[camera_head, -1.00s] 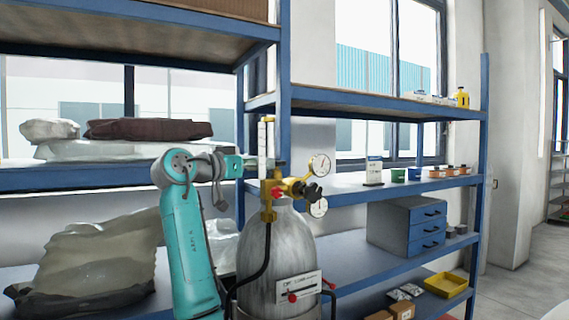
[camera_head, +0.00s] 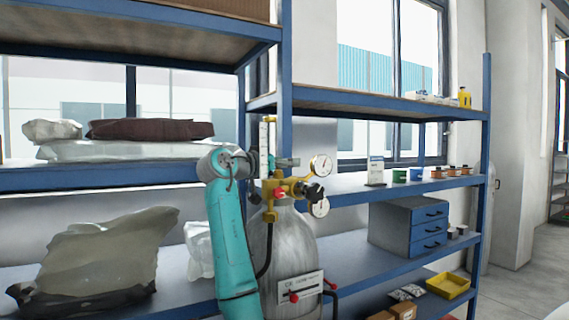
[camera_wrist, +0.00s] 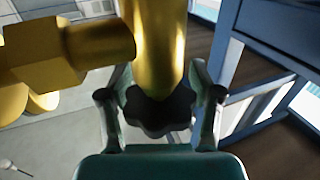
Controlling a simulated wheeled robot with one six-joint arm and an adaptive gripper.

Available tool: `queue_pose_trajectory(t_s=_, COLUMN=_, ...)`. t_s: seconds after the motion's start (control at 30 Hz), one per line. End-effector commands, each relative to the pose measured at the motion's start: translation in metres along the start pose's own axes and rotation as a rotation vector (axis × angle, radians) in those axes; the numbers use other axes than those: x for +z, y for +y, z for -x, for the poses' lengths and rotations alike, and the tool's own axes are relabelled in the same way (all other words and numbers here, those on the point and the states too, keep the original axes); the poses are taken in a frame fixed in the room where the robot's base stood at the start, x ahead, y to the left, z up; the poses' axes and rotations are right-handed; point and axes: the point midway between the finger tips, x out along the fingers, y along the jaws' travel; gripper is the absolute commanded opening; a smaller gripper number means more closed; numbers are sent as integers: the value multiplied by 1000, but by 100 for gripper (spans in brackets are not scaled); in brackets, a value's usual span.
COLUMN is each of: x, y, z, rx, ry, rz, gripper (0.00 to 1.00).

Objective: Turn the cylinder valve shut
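A grey gas cylinder (camera_head: 288,250) stands upright in front of the shelves. Its brass valve and regulator body (camera_head: 288,187) is on top, with two round gauges (camera_head: 321,165) and a black knob (camera_head: 316,192) at the right. In the wrist view a dark lobed knob (camera_wrist: 158,112) sits at the end of a thick brass stem (camera_wrist: 158,40). My gripper (camera_wrist: 160,92) has one finger on each side of this knob. The fingers look apart, with narrow gaps beside it; contact is unclear.
A clear upright flow tube (camera_head: 265,148) and a dark hose (camera_head: 267,255) are close to my arm. Blue shelving (camera_head: 284,60) stands right behind. Plastic bags (camera_head: 100,255) lie left, and a blue drawer unit (camera_head: 408,229) is at the right.

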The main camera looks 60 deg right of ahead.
Motion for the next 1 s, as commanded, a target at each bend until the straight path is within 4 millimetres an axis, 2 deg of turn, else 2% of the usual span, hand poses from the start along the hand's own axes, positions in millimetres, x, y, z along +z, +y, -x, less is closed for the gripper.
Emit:
queue_pose_trajectory(t_s=0.03, x=0, y=0, z=0, rx=0, ry=0, rz=0, gripper=54)
queue_pose_trajectory(t_s=0.17, x=0, y=0, z=0, rx=0, ry=0, rz=0, gripper=22)
queue_pose_trajectory(t_s=0.2, x=0, y=0, z=0, rx=0, ry=0, rz=0, gripper=18)
queue_pose_trajectory(t_s=0.47, x=0, y=0, z=1, rx=0, ry=0, rz=0, gripper=15)
queue_pose_trajectory(t_s=1.0, x=0, y=0, z=2, rx=7, ry=-2, rz=-1, gripper=17)
